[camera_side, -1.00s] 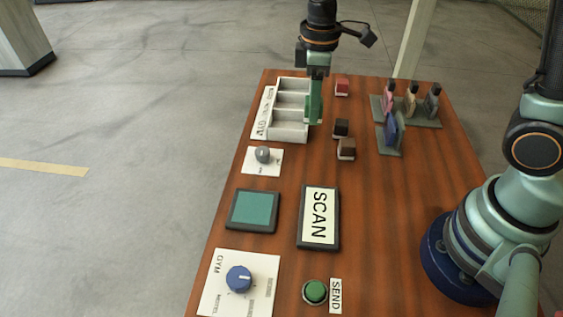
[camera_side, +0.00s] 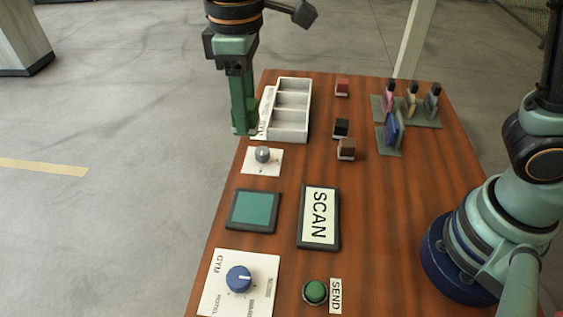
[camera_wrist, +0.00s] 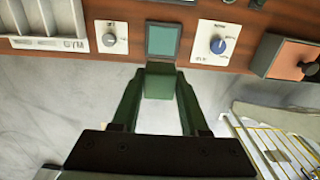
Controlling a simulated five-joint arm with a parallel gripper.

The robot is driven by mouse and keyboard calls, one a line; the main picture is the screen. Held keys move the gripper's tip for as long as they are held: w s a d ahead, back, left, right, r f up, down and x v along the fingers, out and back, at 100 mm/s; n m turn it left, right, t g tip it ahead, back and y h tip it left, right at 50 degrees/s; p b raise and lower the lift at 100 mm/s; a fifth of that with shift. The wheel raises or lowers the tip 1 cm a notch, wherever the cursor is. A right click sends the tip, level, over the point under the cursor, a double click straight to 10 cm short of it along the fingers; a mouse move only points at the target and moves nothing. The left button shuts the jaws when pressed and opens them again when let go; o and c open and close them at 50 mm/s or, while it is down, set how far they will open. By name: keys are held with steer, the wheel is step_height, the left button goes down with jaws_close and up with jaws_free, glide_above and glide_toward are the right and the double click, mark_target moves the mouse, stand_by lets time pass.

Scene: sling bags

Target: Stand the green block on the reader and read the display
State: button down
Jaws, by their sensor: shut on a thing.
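My gripper (camera_side: 243,128) hangs near the table's left edge, beside the grey tray in the side view. It is shut on the green block (camera_wrist: 158,84), which sits between the fingertips in the wrist view. In the side view the block is hard to tell from the green fingers. The reader, a dark-framed teal pad (camera_side: 253,210), lies flat and bare on the table; it also shows in the wrist view (camera_wrist: 163,41). The display (camera_side: 319,215) beside it reads SCAN.
A grey tray (camera_side: 291,135) with compartments stands by a small grey knob (camera_side: 262,154). A blue dial (camera_side: 239,279) and a green SEND button (camera_side: 315,291) are at the front. Small dark and red blocks (camera_side: 342,88) and tagged items in a stand (camera_side: 413,108) are farther right.

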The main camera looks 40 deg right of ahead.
steer(key=shift+s+a+f, duration=0.15)
steer(key=shift+a+f, duration=0.1)
steer(key=shift+a, duration=0.1)
step_height(320, 180, down, 19)
steer(key=shift+f, duration=0.2)
steer(key=shift+f, duration=0.15)
steer(key=shift+c, duration=2.1)
jaws_free()
step_height(320, 180, up, 11)
steer(key=d+r+m+t, duration=0.2)
steer(key=d+r+m, duration=0.2)
steer(key=d+r, duration=0.65)
steer(key=s+d+m+t, duration=0.1)
steer(key=s+d+m, duration=0.1)
steer(key=d, duration=0.5)
steer(key=s+d+m+t, duration=0.2)
steer(key=s+d+m, duration=0.1)
steer(key=d, duration=0.4)
steer(key=shift+s+r+t, duration=0.3)
steer(key=shift+s+r, duration=0.1)
steer(key=shift+s, duration=0.15)
